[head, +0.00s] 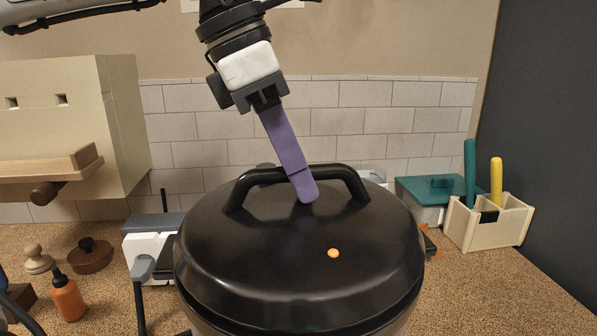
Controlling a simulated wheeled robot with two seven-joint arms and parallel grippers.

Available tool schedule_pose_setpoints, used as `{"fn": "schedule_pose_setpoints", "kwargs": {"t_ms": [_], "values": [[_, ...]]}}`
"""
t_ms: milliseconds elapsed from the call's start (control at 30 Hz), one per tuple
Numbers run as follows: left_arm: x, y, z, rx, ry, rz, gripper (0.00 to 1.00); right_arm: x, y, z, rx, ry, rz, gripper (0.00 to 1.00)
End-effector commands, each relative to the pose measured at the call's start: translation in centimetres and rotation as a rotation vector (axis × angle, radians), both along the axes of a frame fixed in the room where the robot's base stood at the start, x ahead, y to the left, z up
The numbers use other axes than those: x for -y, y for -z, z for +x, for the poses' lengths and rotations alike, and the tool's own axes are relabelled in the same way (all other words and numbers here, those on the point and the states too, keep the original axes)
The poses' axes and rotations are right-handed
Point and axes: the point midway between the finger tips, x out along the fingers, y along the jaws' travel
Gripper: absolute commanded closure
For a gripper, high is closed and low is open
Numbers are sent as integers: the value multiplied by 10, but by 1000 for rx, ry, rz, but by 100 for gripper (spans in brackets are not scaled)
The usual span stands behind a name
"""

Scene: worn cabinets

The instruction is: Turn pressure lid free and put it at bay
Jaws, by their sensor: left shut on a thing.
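The pressure lid (260,265) is a large glossy black dome with an arched black handle (345,175) and a small orange button (333,253). It sits level on a pot (392,326) whose wall shows only at the bottom edge. My left gripper (306,187) comes down from above with its purple fingers at the middle of the handle, and is shut on it. One finger hides the other and part of the handle bar. My right gripper is not in view.
An orange bottle (67,297), a wooden knob (37,259) and a round brown lidded pot (90,255) stand left. A white-grey device (147,258) is behind the lid. A teal box (437,188) and cream caddy (500,226) stand right. The counter (485,290) is clear at front right.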

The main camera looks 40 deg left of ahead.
Motion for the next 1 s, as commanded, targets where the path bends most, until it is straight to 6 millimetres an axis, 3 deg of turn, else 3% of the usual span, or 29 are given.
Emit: {"fn": "schedule_pose_setpoints", "kwargs": {"t_ms": [433,1000], "values": [[1,-4,0,5,2,-4,100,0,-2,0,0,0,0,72],[1,-24,0,5,2,-4,100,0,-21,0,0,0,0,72]]}}
